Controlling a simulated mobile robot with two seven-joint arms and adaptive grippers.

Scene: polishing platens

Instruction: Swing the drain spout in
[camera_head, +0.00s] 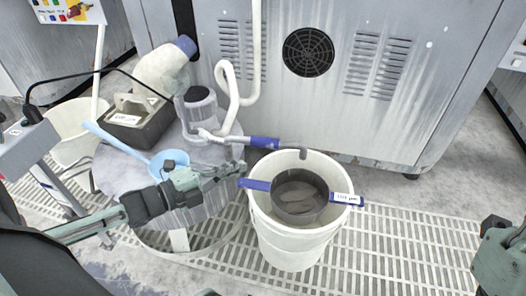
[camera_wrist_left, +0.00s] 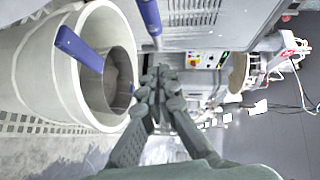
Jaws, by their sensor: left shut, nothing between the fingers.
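The drain spout (camera_head: 235,139) is a pale pipe with a blue sleeve and a dark, down-turned end. It reaches right from the pump on the round stand, and its tip is above the back rim of the white bucket (camera_head: 292,248). In the left wrist view the spout's blue sleeve (camera_wrist_left: 149,14) shows at the top. My left gripper (camera_head: 238,169) is shut and empty, left of the bucket and just below the spout. It also shows in the left wrist view (camera_wrist_left: 160,78). Part of my right arm's end shows at the right edge; its fingers are hidden.
A dark round strainer (camera_head: 299,196) with blue handles sits across the bucket's mouth. The round stand (camera_head: 112,178) holds a blue scoop (camera_head: 170,163), a black caddy (camera_head: 138,125) and a white hose (camera_head: 232,84). A grey cabinet (camera_head: 330,90) stands behind. Grating (camera_head: 400,245) lies clear at right.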

